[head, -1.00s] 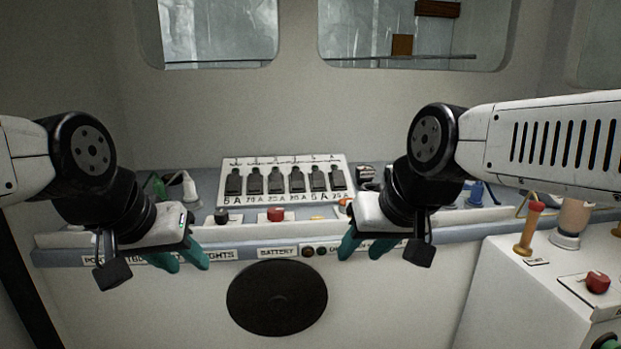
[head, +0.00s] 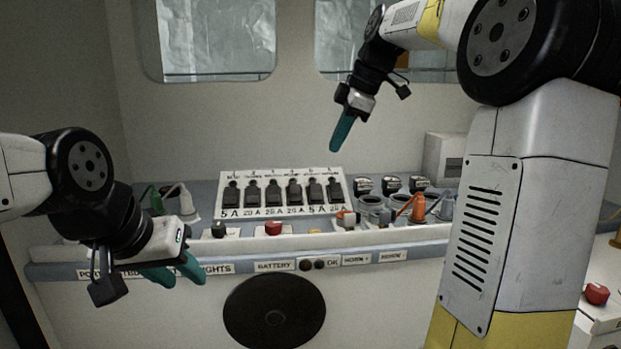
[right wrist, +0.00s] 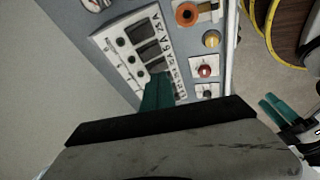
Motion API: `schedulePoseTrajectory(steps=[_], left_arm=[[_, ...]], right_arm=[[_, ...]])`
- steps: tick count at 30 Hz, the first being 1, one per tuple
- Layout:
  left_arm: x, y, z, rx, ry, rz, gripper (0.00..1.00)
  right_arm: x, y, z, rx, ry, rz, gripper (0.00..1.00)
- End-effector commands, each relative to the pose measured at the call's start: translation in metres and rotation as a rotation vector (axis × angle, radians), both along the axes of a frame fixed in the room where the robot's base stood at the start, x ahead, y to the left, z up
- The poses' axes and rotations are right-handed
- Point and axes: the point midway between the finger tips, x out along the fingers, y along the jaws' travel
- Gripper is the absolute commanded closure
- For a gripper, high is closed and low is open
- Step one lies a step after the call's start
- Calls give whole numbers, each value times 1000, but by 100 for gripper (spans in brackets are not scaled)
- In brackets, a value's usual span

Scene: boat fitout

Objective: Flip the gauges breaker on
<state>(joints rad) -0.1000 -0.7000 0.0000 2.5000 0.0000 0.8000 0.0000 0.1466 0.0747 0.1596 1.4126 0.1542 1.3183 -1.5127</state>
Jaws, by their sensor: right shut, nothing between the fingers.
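The breaker panel (head: 225,182) is a white tilted board at the back of the console, with a row of several black breaker switches (head: 273,195) and amp labels below them. The small names above the switches are too blurred to read, so I cannot tell which one is the gauges breaker. My right gripper (head: 336,148) is shut and empty, pointing down above the panel's right end. In the right wrist view its teal fingers (right wrist: 158,92) overlap the panel (right wrist: 103,42) and hide part of the switch row. My left gripper (head: 178,277) hangs before the console's front edge, its teal fingers apart.
Below the panel are a black knob (head: 219,230) and a red button (head: 273,228). Right of it stand dark round caps, grey cups and an orange-handled item (head: 417,208). A window (head: 217,40) is in the wall behind. My right arm hides the console's right side.

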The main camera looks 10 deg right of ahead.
Motion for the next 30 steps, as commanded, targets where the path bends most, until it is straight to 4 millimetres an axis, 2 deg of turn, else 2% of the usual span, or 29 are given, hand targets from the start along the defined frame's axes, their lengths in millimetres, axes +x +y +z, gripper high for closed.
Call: schedulePoseTrajectory(steps=[12, 17, 30], left_arm=[[0, 0, 0, 0, 0, 0, 64], [0, 0, 0, 0, 0, 0, 64], [0, 0, 0, 0, 0, 0, 64]], right_arm=[[4, -1, 1, -5, -7, 31, 100], [8, 3, -9, -5, -4, 30, 100], [36, 31, -87, -4, -3, 30, 100]])
